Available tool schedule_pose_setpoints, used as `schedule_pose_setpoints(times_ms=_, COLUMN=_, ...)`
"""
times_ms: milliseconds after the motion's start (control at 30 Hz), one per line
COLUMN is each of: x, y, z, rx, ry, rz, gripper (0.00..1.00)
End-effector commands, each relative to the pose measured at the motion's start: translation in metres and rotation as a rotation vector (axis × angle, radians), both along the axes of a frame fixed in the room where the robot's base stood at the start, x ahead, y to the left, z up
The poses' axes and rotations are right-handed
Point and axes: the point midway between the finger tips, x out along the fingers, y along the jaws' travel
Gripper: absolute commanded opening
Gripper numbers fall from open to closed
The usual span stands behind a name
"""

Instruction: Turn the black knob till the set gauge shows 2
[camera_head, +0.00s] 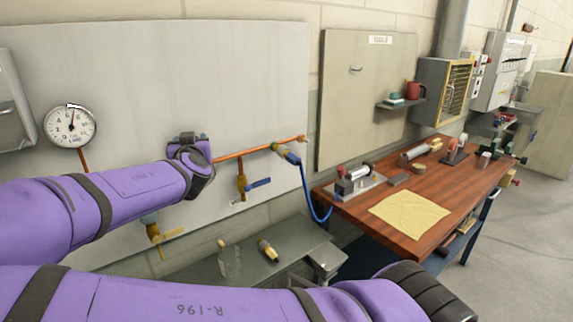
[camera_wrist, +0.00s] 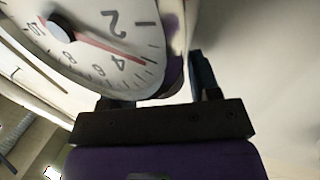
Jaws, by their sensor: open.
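A white gauge dial (camera_wrist: 95,45) fills the upper left of the wrist view, tilted, with a black hub and a red needle pointing close to the 4. My gripper (camera_wrist: 157,95) is open, with its two dark fingers beside this dial and partly hidden behind it. I cannot make out the black knob in either view, and cannot tell whether the fingers are around it or touching it. In the head view my purple forearm and wrist cover this spot on the pipe, hiding the small gauge and the fingertips.
A large round gauge (camera_head: 71,126) hangs on the grey wall panel at left. A copper pipe (camera_head: 232,154) runs right from my wrist, with a blue-handled valve (camera_head: 257,184) below it. A wooden workbench (camera_head: 352,205) stands at right, and a low grey bench (camera_head: 200,270) below.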

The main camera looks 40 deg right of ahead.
Motion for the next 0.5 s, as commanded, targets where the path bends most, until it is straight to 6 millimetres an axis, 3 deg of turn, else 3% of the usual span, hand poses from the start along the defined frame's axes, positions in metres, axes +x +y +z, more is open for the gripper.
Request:
schedule_pose_setpoints(times_ms=367, x=0.001, y=0.002, z=0.0, rx=-0.005, ry=0.0, rz=-0.152, gripper=0.56)
schedule_pose_setpoints(times_ms=500, x=-0.022, y=0.015, z=0.0, rx=0.001, ry=0.0, rz=-0.15, gripper=0.56)
